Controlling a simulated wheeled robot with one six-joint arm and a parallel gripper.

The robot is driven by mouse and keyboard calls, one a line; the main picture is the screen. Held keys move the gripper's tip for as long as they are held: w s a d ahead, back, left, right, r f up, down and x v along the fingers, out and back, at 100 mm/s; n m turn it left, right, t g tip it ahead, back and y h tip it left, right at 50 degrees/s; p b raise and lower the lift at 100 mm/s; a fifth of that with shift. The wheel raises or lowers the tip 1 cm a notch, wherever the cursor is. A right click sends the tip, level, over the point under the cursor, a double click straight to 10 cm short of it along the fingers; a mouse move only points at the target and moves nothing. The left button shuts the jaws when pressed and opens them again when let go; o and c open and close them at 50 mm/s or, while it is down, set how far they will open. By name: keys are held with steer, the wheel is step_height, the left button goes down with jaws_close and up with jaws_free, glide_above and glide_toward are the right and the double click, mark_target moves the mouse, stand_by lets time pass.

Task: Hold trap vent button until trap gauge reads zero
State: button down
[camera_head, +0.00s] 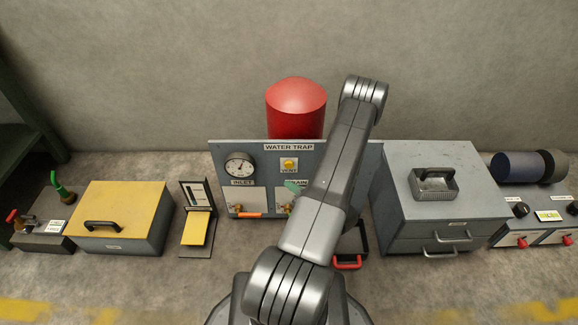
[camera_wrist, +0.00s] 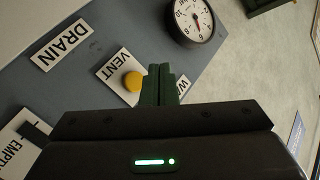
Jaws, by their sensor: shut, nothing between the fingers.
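The grey water trap panel (camera_head: 345,158) stands at the middle, with a red tank behind it. A round white trap gauge (camera_head: 239,167) is on its left; it also shows in the wrist view (camera_wrist: 193,20). I cannot read its value surely. The yellow vent button (camera_head: 289,163) is right of the gauge and shows on a white VENT plate in the wrist view (camera_wrist: 133,81). My gripper (camera_wrist: 161,84) is shut and empty; its dark green fingertips appear just right of the button in the wrist view. I cannot tell whether they touch the panel. My arm hides part of the panel.
An orange-handled inlet valve (camera_head: 248,214) and a DRAIN label (camera_wrist: 62,46) are on the panel. A yellow-lidded box (camera_head: 122,205) and a small stand (camera_head: 197,220) are left. A grey drawer cabinet (camera_head: 430,190) stands close on the right.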

mark_target(285, 167)
steer(key=shift+w+b, duration=0.35)
steer(key=shift+w, duration=2.3)
steer(key=shift+w, duration=0.4)
steer(key=shift+w+b, duration=0.45)
steer(key=shift+w, duration=0.05)
stand_by(1.6)
steer(key=shift+s, duration=0.15)
stand_by(0.7)
steer(key=shift+s, duration=0.8)
steer(key=shift+s, duration=2.5)
